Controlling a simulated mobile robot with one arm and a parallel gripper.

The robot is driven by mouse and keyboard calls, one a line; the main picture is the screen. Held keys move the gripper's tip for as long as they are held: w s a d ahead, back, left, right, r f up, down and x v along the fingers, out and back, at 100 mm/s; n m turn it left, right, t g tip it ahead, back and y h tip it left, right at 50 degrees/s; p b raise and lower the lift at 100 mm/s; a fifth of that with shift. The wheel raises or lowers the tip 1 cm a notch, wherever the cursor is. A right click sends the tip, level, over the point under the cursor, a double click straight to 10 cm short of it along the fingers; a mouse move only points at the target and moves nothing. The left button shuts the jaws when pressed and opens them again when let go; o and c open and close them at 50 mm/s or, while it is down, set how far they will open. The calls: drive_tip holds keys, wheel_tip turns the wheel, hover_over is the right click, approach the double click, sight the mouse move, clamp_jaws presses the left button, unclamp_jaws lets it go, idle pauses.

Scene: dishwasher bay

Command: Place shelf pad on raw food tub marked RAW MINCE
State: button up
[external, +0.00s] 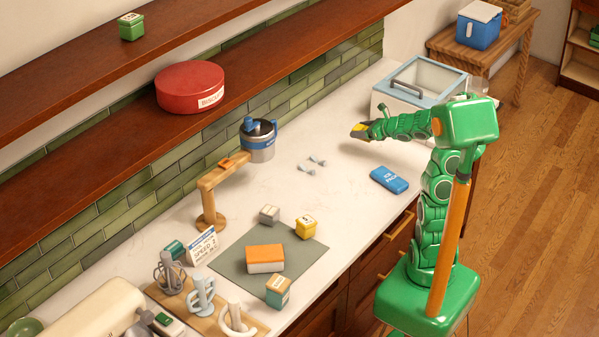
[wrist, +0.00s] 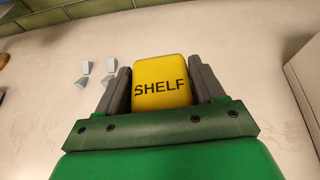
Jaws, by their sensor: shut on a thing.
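My gripper (external: 362,131) is shut on a yellow shelf pad (wrist: 161,82), which reads SHELF in the wrist view. The pad sits between the two dark fingers, held over the pale counter. In the external view only a small yellow part of the pad (external: 357,128) shows at the gripper's end. I cannot read RAW MINCE on anything.
A glass-lidded white box (external: 420,80) stands on the counter right of my gripper. A blue ice pack (external: 389,180) lies nearby, with small pale pieces (external: 312,164) to its left. Shelves overhang the back.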

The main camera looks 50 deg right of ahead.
wheel_tip(320, 180, up, 24)
drive_tip(key=w+a+n+g+y, duration=0.1)
drive_tip(key=w+a+n+y, duration=0.15)
drive_tip(key=a, duration=1.05)
drive_tip(key=w+a+n+g+y, duration=0.2)
drive_tip(key=a+n+y, duration=0.1)
drive_tip(key=a, duration=0.9)
drive_tip(key=w+a+n+g+y, duration=0.1)
drive_tip(key=w+a+n+y, duration=0.15)
drive_tip(key=a, duration=1.05)
drive_tip(key=n+g+y, duration=0.4)
drive_tip(key=n+g, duration=0.5)
hover_over(263, 254)
wheel_tip(263, 254, down, 18)
drive_tip(key=shift+f, duration=4.1)
drive_tip(key=shift+f, duration=0.15)
drive_tip(key=o, duration=1)
